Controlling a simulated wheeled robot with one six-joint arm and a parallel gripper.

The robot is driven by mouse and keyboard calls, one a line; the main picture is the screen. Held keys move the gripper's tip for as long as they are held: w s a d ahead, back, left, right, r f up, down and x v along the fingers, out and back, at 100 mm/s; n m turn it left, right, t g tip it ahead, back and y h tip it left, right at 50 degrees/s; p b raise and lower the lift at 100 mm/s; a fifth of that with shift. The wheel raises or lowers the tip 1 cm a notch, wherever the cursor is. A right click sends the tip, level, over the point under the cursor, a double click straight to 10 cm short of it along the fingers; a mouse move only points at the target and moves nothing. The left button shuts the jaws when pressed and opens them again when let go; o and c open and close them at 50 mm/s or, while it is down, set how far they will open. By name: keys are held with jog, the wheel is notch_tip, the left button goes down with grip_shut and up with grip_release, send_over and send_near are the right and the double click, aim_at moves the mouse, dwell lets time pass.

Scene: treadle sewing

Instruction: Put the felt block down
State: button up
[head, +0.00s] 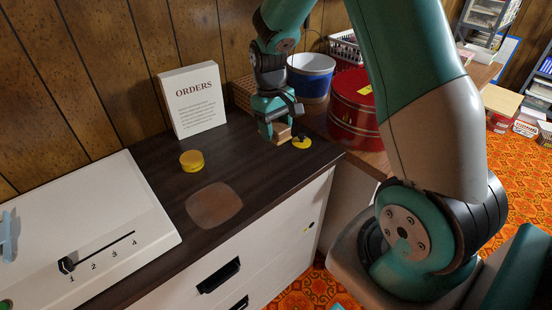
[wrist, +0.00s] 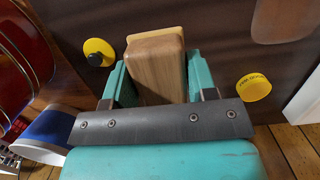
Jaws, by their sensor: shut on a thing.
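My gripper (head: 279,122) is shut on the felt block (wrist: 157,68), a wooden block with a pale yellow layer at its far end. The block (head: 281,134) is held over the back right part of the dark counter, between the two teal fingers. I cannot tell whether its lower end touches the counter. A lighter, rounded-square patch (head: 214,205) lies on the counter top, nearer the front; it shows partly in the wrist view (wrist: 285,20).
A yellow disc with a black knob (head: 301,143) lies just right of the block. A yellow round tin (head: 192,161) stands left. The ORDERS sign (head: 193,100), wicker basket (head: 243,93), blue-white tub (head: 310,77) and red tin (head: 354,115) stand behind. The middle counter is clear.

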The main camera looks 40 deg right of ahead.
aim_at(277, 166)
notch_tip(277, 166, down, 10)
jog(key=shift+f, duration=0.1)
dwell(0.4)
jog(key=shift+f, duration=0.1)
jog(key=o, duration=1)
